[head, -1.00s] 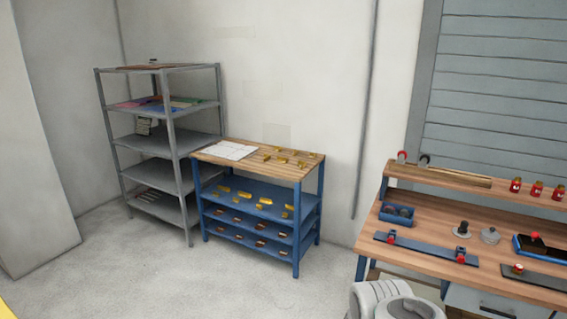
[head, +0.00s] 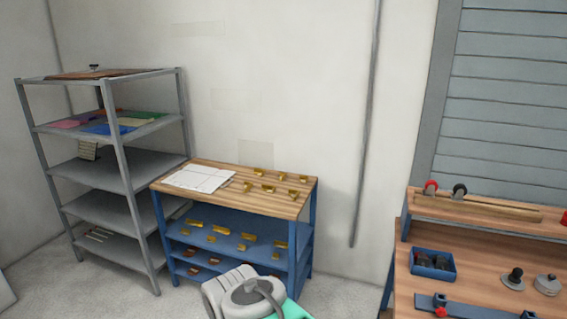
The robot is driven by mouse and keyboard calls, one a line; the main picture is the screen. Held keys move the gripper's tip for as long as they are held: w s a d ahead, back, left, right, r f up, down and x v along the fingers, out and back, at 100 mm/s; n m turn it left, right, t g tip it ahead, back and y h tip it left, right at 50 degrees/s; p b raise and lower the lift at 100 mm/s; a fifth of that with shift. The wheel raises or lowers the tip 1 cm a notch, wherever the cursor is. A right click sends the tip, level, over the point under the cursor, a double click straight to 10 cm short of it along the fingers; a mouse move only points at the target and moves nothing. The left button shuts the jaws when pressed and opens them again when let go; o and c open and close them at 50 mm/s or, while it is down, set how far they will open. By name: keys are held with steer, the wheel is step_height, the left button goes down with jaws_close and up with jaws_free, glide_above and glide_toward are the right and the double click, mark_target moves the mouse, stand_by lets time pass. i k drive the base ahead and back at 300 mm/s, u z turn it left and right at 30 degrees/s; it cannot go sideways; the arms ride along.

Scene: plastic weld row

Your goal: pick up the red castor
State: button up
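A small red wheel-like thing (head: 430,187), which looks like the red castor, stands on the raised shelf at the back of the wooden workbench (head: 480,247), on the right. A dark wheel of similar size (head: 459,191) stands just to its right. Part of my arm, grey-white with a teal piece, shows at the bottom middle, well left of the workbench. My gripper's fingers do not show.
A blue bin (head: 433,264), a dark knobbed part (head: 514,279) and a grey lidded part (head: 547,285) sit on the workbench. A blue-framed table (head: 225,180) holds several brass pieces. A grey shelf rack (head: 105,175) stands left.

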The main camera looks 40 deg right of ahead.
mark_target(431, 186)
steer(key=z, duration=0.15)
steer(key=i, duration=1.25)
steer(key=z, duration=1)
steer(key=i, duration=0.95)
steer(key=z, duration=0.85)
